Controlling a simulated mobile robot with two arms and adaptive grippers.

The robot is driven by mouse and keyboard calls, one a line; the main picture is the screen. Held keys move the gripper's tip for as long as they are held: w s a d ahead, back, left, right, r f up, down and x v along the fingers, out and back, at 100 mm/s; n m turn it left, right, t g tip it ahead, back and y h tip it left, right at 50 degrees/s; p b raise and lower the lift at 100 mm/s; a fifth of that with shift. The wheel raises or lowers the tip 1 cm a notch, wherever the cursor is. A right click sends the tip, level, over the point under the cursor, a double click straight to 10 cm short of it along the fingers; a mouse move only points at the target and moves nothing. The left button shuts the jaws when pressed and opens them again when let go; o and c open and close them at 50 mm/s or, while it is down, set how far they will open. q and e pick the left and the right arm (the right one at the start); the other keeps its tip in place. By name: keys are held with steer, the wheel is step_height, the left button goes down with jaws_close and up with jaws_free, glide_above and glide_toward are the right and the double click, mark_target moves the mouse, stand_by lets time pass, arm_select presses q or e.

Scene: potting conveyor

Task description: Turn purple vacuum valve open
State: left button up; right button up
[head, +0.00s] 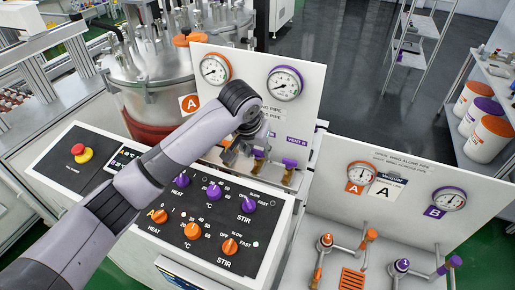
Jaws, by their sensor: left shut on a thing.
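My left gripper (236,150) reaches over the control box to the small valves below the upright gauge board (245,75). It is shut on a small valve part there, which its fingers mostly hide. A purple valve handle (258,154) shows just right of the fingers, and another purple handle (290,162) sits further right under a "VENT B" label. On the right-hand panel, a purple-capped valve (402,265) and a purple lever (448,264) sit below the purple-ringed gauge B (448,199). My right gripper is not in view.
The control box (205,240) has purple and orange knobs and stands under my left arm. A red stop button (79,150) is at its left. Behind are a metal tank (155,75) and the gauge board. Shelves with lidded buckets (488,138) stand at far right.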

arm_select(q)
steer(key=c, duration=0.3)
steer(key=shift+c, duration=0.2)
steer(key=shift+m, duration=0.3)
steer(key=m+h, duration=0.1)
steer(key=m, duration=0.1)
steer(key=shift+w+a+m, duration=0.1)
steer(key=shift+m, duration=0.3)
steer(key=m+g+h, duration=0.1)
steer(key=m+g, duration=0.1)
steer(key=m, duration=0.2)
steer(key=shift+w+r+m, duration=0.1)
steer(key=shift+m, duration=0.2)
steer(key=m, duration=0.2)
steer(key=m+g+h, duration=0.1)
steer(key=m, duration=0.1)
steer(key=shift+w+g, duration=0.1)
steer(key=shift+g, duration=0.2)
steer(key=shift+w+m+g+b, duration=0.1)
steer(key=shift+m+g+b, duration=0.55)
steer(key=shift+m, duration=1.45)
